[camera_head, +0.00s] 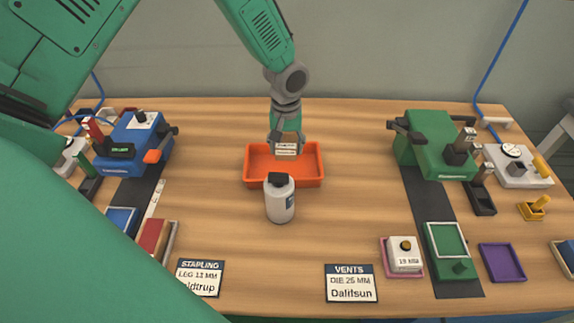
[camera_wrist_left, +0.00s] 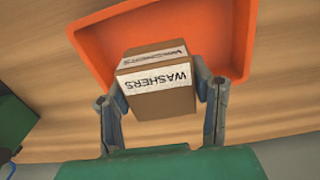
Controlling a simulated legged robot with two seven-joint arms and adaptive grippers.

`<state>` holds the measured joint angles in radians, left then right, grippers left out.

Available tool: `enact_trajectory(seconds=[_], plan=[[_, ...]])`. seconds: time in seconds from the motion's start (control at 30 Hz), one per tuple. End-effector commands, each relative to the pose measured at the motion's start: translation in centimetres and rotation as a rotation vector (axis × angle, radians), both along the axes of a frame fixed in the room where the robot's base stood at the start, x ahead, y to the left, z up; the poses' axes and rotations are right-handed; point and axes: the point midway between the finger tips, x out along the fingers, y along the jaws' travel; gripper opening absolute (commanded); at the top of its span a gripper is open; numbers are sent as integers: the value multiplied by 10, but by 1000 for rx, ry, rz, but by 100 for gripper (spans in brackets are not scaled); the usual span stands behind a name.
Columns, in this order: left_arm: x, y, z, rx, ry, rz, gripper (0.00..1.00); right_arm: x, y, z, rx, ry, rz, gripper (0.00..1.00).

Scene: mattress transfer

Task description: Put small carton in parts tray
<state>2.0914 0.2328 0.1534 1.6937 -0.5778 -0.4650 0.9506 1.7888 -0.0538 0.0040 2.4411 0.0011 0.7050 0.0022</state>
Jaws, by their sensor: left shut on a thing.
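The small carton (camera_wrist_left: 160,92) is a brown box with a white label reading WASHERS. In the head view the carton (camera_head: 286,149) shows as a small patch between the fingers. My left gripper (camera_head: 286,143) is shut on the carton, with one finger on each side of it in the wrist view (camera_wrist_left: 162,105). The orange parts tray (camera_head: 312,182) is on the bench. The carton is over or inside the tray; I cannot tell whether it touches the tray floor. My right gripper is not in view.
A white bottle with a black cap (camera_head: 279,200) stands just in front of the tray. A blue machine (camera_head: 130,150) is at the left and a green machine (camera_head: 432,145) at the right. Two label cards (camera_head: 350,284) lie at the front. Bare wood lies on both sides of the tray.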

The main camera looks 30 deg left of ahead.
Motion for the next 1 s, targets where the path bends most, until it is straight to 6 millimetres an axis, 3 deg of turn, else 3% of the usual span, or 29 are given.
enact_trajectory(seconds=[0.1, 0.5, 0.93, 0.97, 1.0], plan=[[0, 3, -19, -3, 1, 1, 15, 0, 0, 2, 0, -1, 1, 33], [0, -2, -65, 2, 0, 0, 15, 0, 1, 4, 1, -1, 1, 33], [0, 1, -73, 0, -1, 1, 15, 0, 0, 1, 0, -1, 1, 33], [0, 2, -73, -2, -1, 1, 54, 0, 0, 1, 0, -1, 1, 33], [0, 3, -72, -2, -1, 1, 68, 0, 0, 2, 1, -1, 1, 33]])
